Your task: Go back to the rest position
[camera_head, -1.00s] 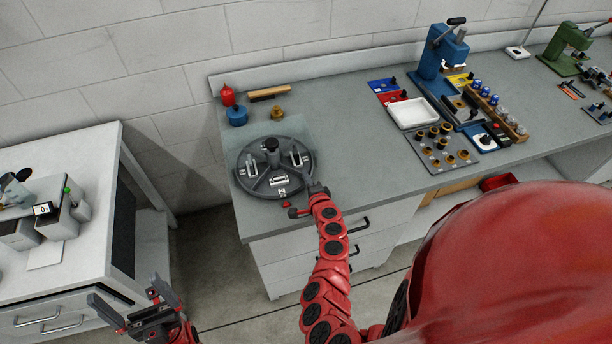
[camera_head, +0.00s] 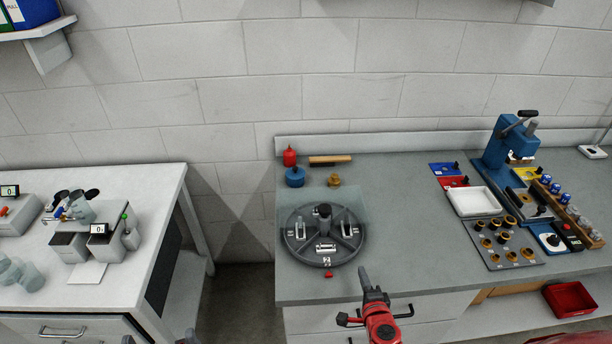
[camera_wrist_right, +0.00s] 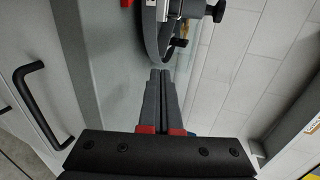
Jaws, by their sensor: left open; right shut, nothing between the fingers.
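My right gripper (camera_head: 366,276) is in front of the grey bench's front edge, just right of and nearer than the round fixture. Its fingers are together and empty; they also show closed in the right wrist view (camera_wrist_right: 160,76). The round dark fixture (camera_head: 297,253) sits on the bench with several metal clamps and a central post. Only a small tip of my left gripper (camera_head: 188,337) shows at the bottom edge of the head view, beside the left table; the rest is out of frame.
The grey bench (camera_head: 400,215) carries a white tray (camera_head: 473,212), a blue press (camera_head: 505,150), a hole plate and small bottles. A white table (camera_head: 140,200) with instruments stands left, with a floor gap between. Drawer handles (camera_head: 404,312) stick out below the bench edge.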

